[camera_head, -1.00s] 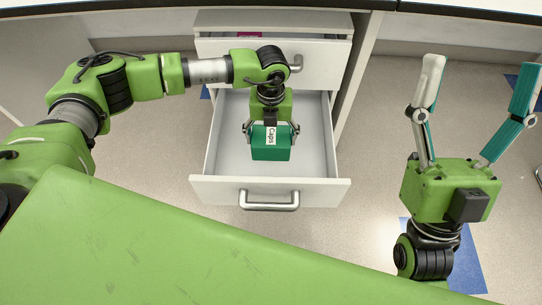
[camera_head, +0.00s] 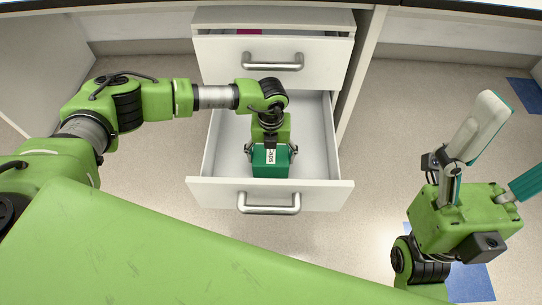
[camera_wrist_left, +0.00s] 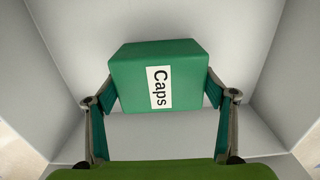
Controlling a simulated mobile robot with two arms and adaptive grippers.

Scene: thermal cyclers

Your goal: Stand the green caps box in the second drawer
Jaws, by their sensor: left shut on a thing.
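The green caps box (camera_head: 270,163) has a white "Caps" label and is in the open second drawer (camera_head: 228,194), near its front. It also shows in the left wrist view (camera_wrist_left: 190,63), between the fingers, with the drawer walls around it. My left gripper (camera_head: 270,152) reaches down into the drawer and is shut on the box, one finger on each side. I cannot tell whether the box touches the drawer floor. My right gripper (camera_head: 500,150) is open and empty, off to the right of the drawer, with its fingers spread wide.
The top drawer (camera_head: 225,65) above is slightly open, with a small pink thing (camera_head: 248,32) inside. The second drawer's floor around the box is bare. A cabinet side panel (camera_head: 362,60) stands right of the drawers. The floor on the right is clear.

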